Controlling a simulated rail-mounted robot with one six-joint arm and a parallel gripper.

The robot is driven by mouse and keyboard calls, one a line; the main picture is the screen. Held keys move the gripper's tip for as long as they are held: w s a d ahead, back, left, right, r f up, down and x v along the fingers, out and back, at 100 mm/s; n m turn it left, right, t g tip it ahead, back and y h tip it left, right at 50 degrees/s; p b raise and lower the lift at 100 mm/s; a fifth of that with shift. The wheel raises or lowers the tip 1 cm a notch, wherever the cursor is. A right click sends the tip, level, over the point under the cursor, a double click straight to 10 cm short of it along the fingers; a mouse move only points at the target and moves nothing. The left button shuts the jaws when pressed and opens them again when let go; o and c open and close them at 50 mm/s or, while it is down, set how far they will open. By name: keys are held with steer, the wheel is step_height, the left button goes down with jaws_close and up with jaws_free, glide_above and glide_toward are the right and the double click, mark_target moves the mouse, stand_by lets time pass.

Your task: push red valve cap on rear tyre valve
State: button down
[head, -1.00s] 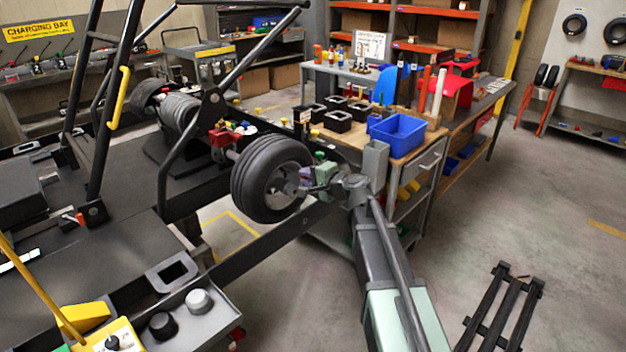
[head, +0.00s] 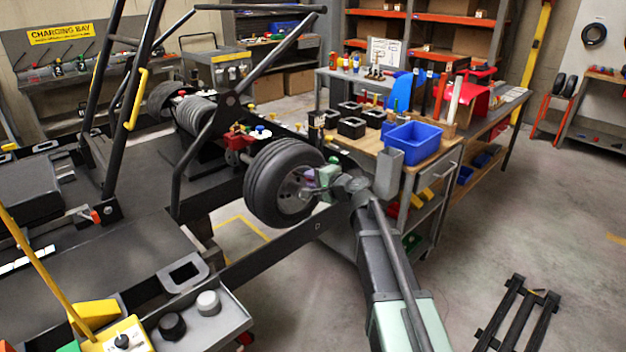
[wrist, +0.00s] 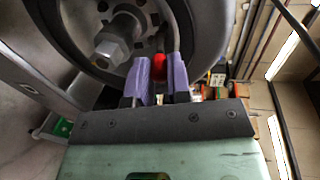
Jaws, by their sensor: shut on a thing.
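The rear tyre (head: 270,183) is a black wheel with a grey hub on the near side of the kart. It also fills the top of the wrist view (wrist: 205,28). My gripper (head: 311,190) is at the hub face in the head view, with the fingers small there. In the wrist view my gripper (wrist: 160,72) has two purple fingers shut on the red valve cap (wrist: 159,66). The cap is in front of the wheel rim, close to a grey stem-like part (wrist: 174,28). I cannot tell whether the cap touches the valve, whose end is hidden.
A large hub nut (wrist: 112,46) sticks out left of the fingers in the wrist view. A wooden bench with a blue bin (head: 413,143) stands behind the wheel. The kart frame's dark rail (head: 270,240) runs below the tyre.

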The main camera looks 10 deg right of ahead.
steer(key=shift+b+x, duration=0.3)
steer(key=shift+x, duration=1.15)
stand_by(0.5)
steer(key=c, duration=1)
jaws_free()
steer(key=p+v, duration=0.2)
steer(key=v, duration=0.9)
